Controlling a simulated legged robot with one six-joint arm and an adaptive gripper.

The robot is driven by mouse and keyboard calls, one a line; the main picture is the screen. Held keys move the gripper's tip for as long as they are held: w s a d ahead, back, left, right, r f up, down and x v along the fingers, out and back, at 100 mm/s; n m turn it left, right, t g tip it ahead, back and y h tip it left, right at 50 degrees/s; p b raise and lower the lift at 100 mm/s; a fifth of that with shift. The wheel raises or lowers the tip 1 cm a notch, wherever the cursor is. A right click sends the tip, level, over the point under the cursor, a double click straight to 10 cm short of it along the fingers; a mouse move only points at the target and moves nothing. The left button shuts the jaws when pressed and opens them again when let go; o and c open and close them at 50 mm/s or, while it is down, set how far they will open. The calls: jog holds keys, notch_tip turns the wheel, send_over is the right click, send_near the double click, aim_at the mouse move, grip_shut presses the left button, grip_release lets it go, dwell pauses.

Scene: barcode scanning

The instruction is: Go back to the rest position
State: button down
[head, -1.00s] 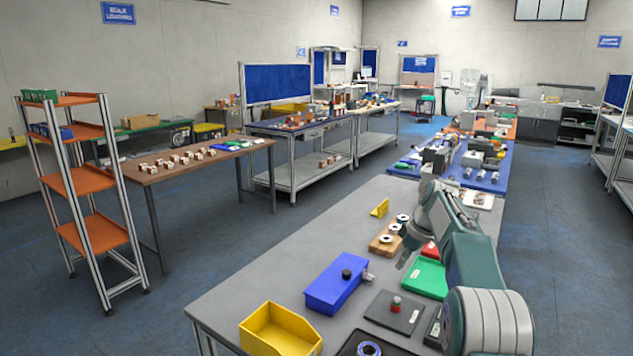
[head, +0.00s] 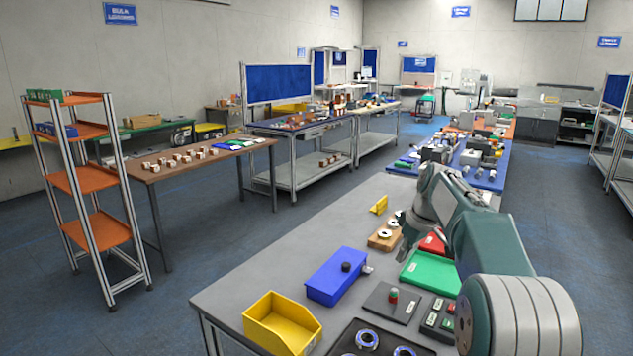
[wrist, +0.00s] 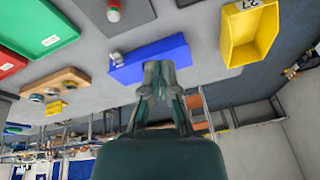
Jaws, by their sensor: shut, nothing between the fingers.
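My gripper shows in the wrist view (wrist: 158,72) with its fingers shut and empty. In that view its tips overlap the edge of a blue box (wrist: 175,52); I cannot tell the gap, but no contact is visible. In the head view my arm bends over the right side of the grey table (head: 290,250), and most of the gripper is hidden or hard to make out beside the arm. The blue box (head: 336,275), with a dark knob on top, sits on the table left of the arm.
A yellow bin (head: 282,325) stands at the table's near left corner. Bare tabletop lies behind the blue box.

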jog(key=s+a+r+m+t+h, duration=0.1)
jog(key=s+a+r+m, duration=0.15)
jog(key=s, duration=0.75)
jog(key=s+a+r+m+t+h, duration=0.15)
jog(key=s+r, duration=0.25)
jog(key=s, duration=0.6)
jog(key=s+f+m, duration=0.2)
jog(key=s+f, duration=0.2)
jog(key=s, duration=0.5)
jog(key=s+f+m+t, duration=0.1)
jog(key=s+f, duration=0.3)
jog(key=s, duration=0.5)
jog(key=shift+s+a+m, duration=0.15)
jog(key=shift+s+m, duration=0.05)
jog(key=shift+m, duration=0.2)
jog(key=shift+f+h, duration=0.1)
jog(key=shift+h, duration=0.15)
